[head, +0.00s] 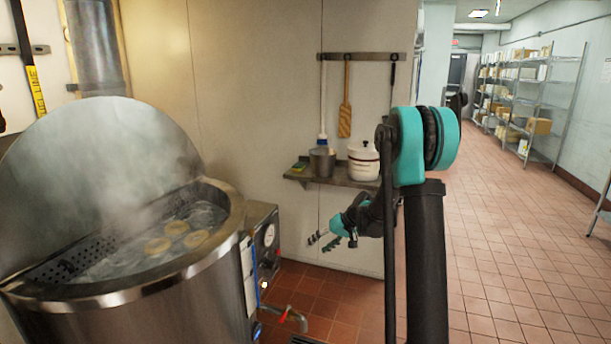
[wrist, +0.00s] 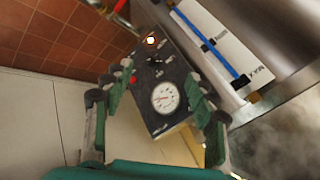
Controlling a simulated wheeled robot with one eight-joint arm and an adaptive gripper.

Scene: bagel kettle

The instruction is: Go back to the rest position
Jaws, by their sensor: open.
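My gripper (head: 322,240) is open and empty, held in the air to the right of the steaming kettle (head: 232,225) and below the wall shelf. In the wrist view the two fingers of my gripper (wrist: 155,105) stand apart, with nothing between them. Behind them is the kettle's control box (wrist: 145,75) with a round gauge (wrist: 165,97). Several bagels (head: 176,228) float in the kettle water. The kettle lid (head: 95,150) stands raised behind it, partly veiled by steam.
A wall shelf (head: 335,182) holds a metal pot (head: 322,161), a white lidded pot (head: 363,160) and a sponge. A red-handled drain tap (head: 288,315) sticks out low from the kettle. The tiled floor (head: 510,250) on the right is clear. Storage racks (head: 520,95) stand far back.

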